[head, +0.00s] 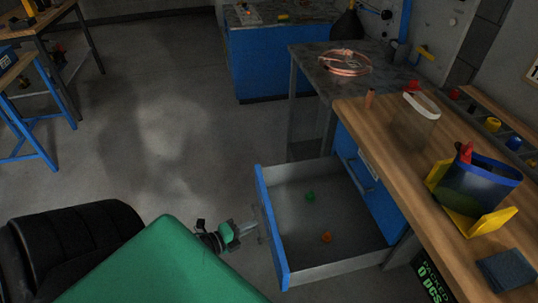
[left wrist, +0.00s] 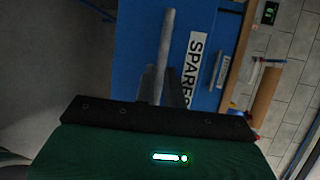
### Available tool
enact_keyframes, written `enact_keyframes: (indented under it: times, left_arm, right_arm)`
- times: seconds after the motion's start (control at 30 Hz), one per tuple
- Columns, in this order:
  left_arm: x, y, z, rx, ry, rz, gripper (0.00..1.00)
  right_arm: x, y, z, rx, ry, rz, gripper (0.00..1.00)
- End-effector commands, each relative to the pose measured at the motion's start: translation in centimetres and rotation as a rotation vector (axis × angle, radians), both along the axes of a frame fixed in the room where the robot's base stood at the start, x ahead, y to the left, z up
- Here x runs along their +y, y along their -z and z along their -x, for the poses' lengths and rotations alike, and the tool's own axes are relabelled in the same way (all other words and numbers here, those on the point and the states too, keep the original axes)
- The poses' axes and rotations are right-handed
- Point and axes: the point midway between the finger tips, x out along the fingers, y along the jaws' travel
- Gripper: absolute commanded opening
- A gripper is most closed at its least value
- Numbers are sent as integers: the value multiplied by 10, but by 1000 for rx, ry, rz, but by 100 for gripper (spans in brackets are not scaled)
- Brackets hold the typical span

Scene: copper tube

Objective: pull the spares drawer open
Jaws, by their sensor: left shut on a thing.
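The spares drawer (head: 275,245) stands well out from under the wooden bench, with its blue front and grey inside showing in the head view. My right gripper is in neither view.
A grey-topped table with a copper coil (head: 345,63) stands behind. The floor (head: 165,150) left of the drawer is clear.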

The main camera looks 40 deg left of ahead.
Motion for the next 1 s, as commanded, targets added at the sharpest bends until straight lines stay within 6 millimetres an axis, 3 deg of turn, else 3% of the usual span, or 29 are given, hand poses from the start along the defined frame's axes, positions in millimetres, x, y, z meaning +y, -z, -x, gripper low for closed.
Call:
enact_keyframes:
  times: [0.23, 0.73, 0.77, 0.87, 1.0]
  left_arm:
    - [17, 0, 21, 2, -1, -1, 0]
    - [21, 0, 26, 0, -1, 0, 0]
    - [21, 0, 26, 0, -1, 0, 14]
    - [20, 0, 26, 0, -1, 0, 33]
    - [20, 0, 26, 0, 0, 0, 33]
  right_arm:
    - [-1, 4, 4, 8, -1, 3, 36]
    - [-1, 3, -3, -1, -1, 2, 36]
    - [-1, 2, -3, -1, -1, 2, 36]
    - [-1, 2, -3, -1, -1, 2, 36]
    - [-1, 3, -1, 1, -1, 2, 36]
